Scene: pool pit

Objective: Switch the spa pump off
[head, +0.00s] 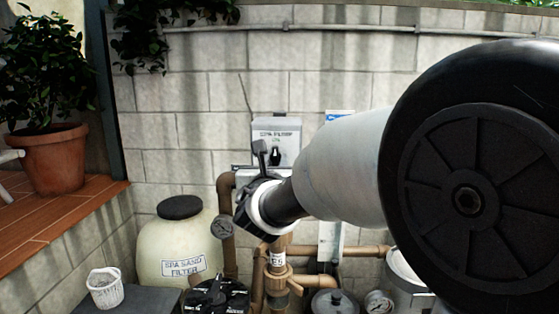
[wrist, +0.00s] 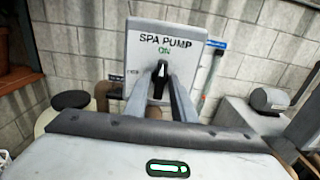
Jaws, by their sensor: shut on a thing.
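The spa pump switch box (head: 290,131) is a grey box on the block wall. In the wrist view, its face (wrist: 140,42) reads "SPA PUMP" with a green "ON" below. Its black knob (wrist: 162,70) stands upright, just under the "ON". My gripper (wrist: 161,82) has its two grey fingers around the knob and is shut on it. In the head view, my gripper (head: 261,160) is in front of the box, and the knob (head: 275,155) shows dark beside it.
A white bucket (head: 105,289) and potted plant (head: 54,158) are at left. A blue-and-white post (wrist: 209,72) is right of the box.

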